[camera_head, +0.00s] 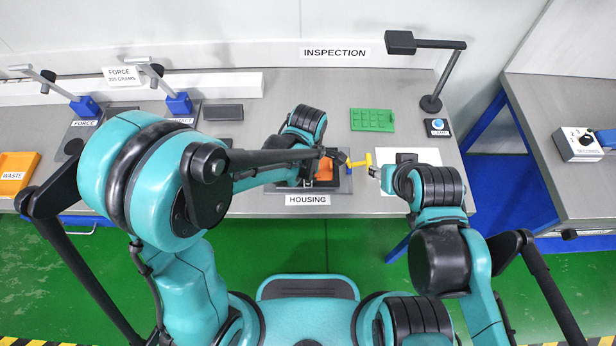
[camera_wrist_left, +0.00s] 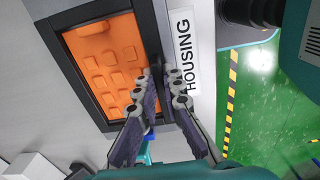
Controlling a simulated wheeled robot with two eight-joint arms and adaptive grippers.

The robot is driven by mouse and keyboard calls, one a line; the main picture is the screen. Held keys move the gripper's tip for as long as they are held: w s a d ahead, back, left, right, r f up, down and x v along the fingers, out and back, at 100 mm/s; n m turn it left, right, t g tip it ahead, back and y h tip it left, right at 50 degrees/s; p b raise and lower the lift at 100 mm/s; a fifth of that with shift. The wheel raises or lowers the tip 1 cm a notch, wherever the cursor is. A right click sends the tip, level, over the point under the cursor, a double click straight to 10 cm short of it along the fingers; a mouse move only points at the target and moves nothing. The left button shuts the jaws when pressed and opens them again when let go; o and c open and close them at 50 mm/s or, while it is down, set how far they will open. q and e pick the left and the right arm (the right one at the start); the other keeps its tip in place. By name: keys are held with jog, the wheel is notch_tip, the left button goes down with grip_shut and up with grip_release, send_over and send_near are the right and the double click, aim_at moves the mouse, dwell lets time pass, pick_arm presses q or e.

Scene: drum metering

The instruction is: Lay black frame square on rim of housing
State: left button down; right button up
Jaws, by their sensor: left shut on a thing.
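In the left wrist view a black frame (camera_wrist_left: 152,40) borders an orange area with raised pads. The dark grey housing (camera_wrist_left: 62,68) surrounds it, beside the HOUSING label. My left gripper (camera_wrist_left: 163,82) is shut on the frame's side nearest the label. The frame looks roughly parallel to the housing's edges; I cannot tell whether it touches the rim all round. In the head view the left gripper (camera_head: 330,154) is over the housing station, and my arm hides much of it. My right gripper (camera_head: 376,172) is right of the housing, by a yellow piece; its jaws are unclear.
The yellow piece (camera_head: 360,161) is between the housing and a white sheet (camera_head: 425,157). A green tray (camera_head: 372,120) lies behind. A lamp (camera_head: 431,103) and a blue button box (camera_head: 437,127) stand at the right. Force stations (camera_head: 88,106) and an orange waste bin (camera_head: 16,174) are at the left.

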pick_arm(q)
jog(key=c, duration=1.6)
grip_release()
notch_tip(320, 180, up, 12)
jog(key=s+a+m+t+b, duration=0.1)
jog(key=s+a+m+t, duration=0.1)
jog(key=a+m, duration=0.4)
jog(key=s+a+m+t+b, duration=0.1)
jog(key=s+a+m+t, duration=0.1)
jog(key=a+m, duration=0.4)
jog(key=s+a+m+t+b, duration=0.1)
jog(key=s+a+m+t, duration=0.1)
jog(key=a+m, duration=0.3)
jog(key=shift+s+a+r+m+t, duration=0.15)
jog(key=shift+a+r+m+t, duration=0.1)
jog(key=shift+a+m+t, duration=0.25)
